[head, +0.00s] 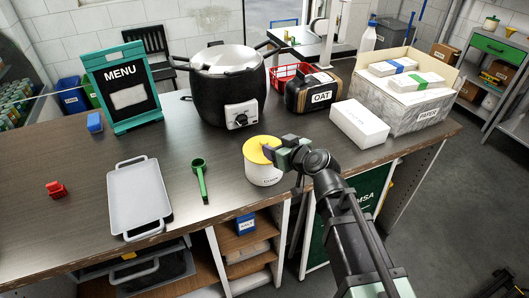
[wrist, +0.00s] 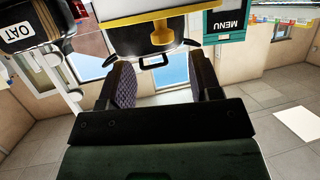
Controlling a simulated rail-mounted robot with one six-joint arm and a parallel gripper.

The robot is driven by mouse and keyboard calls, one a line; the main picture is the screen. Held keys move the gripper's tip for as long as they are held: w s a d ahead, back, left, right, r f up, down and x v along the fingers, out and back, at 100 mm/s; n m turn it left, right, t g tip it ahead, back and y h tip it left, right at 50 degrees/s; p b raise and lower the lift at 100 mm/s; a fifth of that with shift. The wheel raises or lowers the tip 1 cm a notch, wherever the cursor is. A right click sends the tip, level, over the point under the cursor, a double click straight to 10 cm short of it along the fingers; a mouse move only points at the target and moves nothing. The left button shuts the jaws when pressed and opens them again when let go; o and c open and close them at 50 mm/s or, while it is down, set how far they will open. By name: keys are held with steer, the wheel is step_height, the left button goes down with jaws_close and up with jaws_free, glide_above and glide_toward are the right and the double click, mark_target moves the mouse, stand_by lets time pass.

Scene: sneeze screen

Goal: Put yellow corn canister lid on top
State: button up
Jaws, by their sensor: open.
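The white canister (head: 263,174) stands upright near the front edge of the counter; its small dark label is too small to read. The yellow lid (head: 257,144) sits on top of the canister and looks roughly level. In the wrist view, which is upside down, the yellow lid (wrist: 118,18) shows at the top edge with its yellow knob (wrist: 162,32). My gripper (head: 270,150) is at the right side of the lid and hides part of it. In the wrist view my gripper (wrist: 165,75) is open and empty, with the knob beyond the fingertips.
The OAT container (head: 313,92), a white box (head: 359,124) and the PAPER box (head: 408,105) stand to the right.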

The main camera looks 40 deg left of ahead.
mark_target(266, 142)
steer(key=b+x, duration=0.2)
steer(key=x, duration=0.3)
steer(key=shift+a+f, duration=0.1)
steer(key=shift+a, duration=0.05)
steer(key=shift+s, duration=0.1)
steer(key=shift+c, duration=0.3)
steer(key=c, duration=1)
